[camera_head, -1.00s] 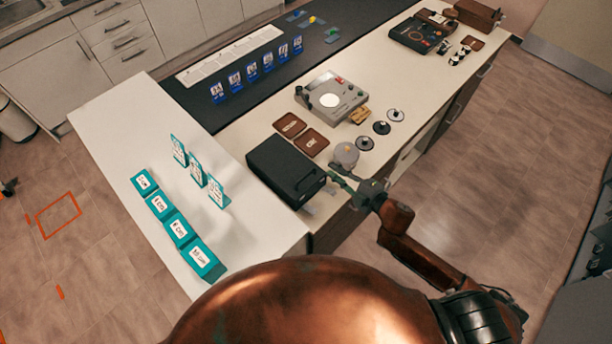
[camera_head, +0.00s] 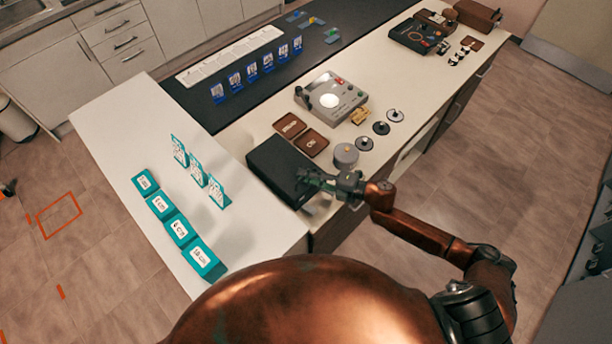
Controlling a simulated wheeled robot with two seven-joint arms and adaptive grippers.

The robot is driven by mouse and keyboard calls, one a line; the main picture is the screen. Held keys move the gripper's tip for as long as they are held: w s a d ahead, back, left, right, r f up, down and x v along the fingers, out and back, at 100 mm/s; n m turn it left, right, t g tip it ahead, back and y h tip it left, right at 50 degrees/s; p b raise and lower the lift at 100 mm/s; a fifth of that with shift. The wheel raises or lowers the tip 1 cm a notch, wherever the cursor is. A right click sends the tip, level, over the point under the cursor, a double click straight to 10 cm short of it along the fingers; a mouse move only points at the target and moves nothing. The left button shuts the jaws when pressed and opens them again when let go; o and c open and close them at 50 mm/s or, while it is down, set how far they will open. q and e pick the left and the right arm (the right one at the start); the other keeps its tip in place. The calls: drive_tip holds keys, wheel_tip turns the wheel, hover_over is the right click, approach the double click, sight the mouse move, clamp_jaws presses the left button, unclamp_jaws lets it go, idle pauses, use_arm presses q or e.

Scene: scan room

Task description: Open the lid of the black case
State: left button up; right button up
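The black case (camera_head: 275,170) lies near the front edge of the white counter, and its lid is down. My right gripper (camera_head: 310,180) is at the case's right front side, with its fingers at or just over the edge there. I cannot tell whether the fingers touch the lid, or whether they are open or shut. The front right corner of the case is partly hidden behind the gripper. My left gripper is not in the view.
A grey round pot (camera_head: 345,156) stands close behind my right gripper. Two brown trays (camera_head: 290,125) lie behind the case. A grey device (camera_head: 332,98) stands farther back. Teal boxes (camera_head: 180,230) and teal cards (camera_head: 197,170) stand to the left. Bare white counter lies left of the case.

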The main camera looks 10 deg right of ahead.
drive_tip(key=shift+w+a, duration=0.1)
drive_tip(key=shift+a, duration=0.05)
drive_tip(key=shift+c, duration=0.3)
clamp_jaws()
